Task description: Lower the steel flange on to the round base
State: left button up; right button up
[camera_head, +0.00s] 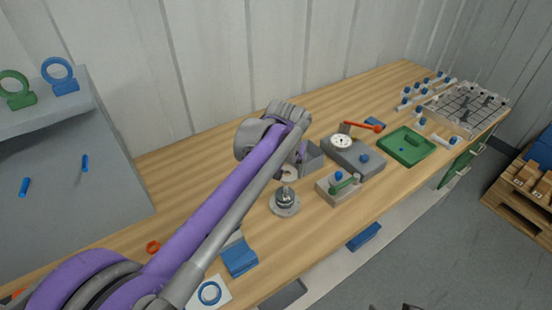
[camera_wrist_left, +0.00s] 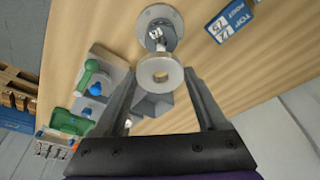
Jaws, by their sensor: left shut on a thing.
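The steel flange (camera_wrist_left: 145,79) is a grey ring with a central hole, held between the two fingers of my left gripper (camera_wrist_left: 160,84) in the left wrist view. In the head view the flange (camera_head: 290,174) shows under my left gripper (camera_head: 293,165), partly covered by it. The round base (camera_head: 285,210) is a grey disc on the table with a shiny upright fitting in its middle. It also shows in the left wrist view (camera_wrist_left: 174,17), past the flange. The flange is above the base; the exact gap is hard to judge. Small dark parts at the head view's bottom edge may be my right gripper.
A green tray (camera_head: 407,146) is farther right. Bare wood surrounds the base.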

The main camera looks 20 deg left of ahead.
aim_at(285, 189)
pick_arm(q)
jog(key=shift+w+a, duration=0.2)
jog(key=shift+a, duration=0.05)
jog(key=shift+s+d+f+b, duration=0.15)
jog(key=shift+f+b, duration=0.25)
jog(key=shift+f, duration=0.2)
jog(key=shift+f+b, duration=0.9)
jog(key=shift+f, duration=0.55)
jog(key=shift+f+b, duration=0.95)
jog(key=shift+f, duration=0.9)
jog(key=o, duration=1.6)
jog(key=shift+r, duration=0.1)
jog(key=v, duration=1)
jog(key=shift+r+p, duration=0.3)
jog(key=shift+p, duration=0.1)
